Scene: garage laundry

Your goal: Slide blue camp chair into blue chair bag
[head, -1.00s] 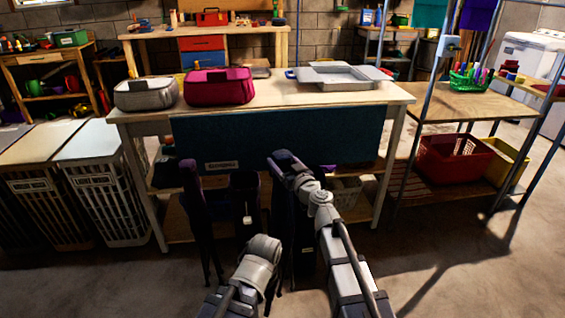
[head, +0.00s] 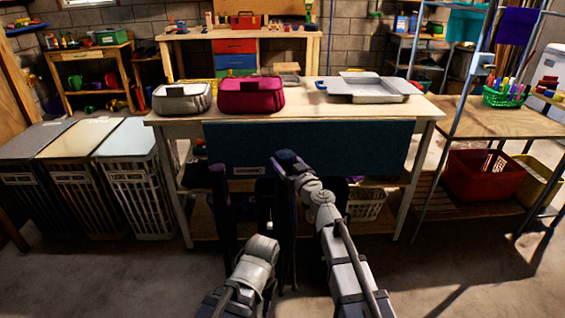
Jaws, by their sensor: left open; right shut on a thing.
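My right gripper (head: 287,160) is in front of the workbench, shut on the top of a dark, upright long thing (head: 287,225) hanging below it. Another dark purple-topped upright thing (head: 219,190) stands left of it, in front of the bench's lower shelf. These two look like the blue camp chair and the blue chair bag, but in the shadow I cannot tell which is which. My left gripper (head: 263,250) is lower and nearer, open, and apart from the left dark thing. Its fingers are hard to make out against the dark.
The workbench (head: 310,110) carries a grey pouch (head: 182,98), a maroon pouch (head: 252,95) and a grey tray (head: 370,87). Laundry hampers (head: 135,190) stand left. A shelf rack (head: 480,120) with a red basket (head: 482,175) stands right. The floor at front left is clear.

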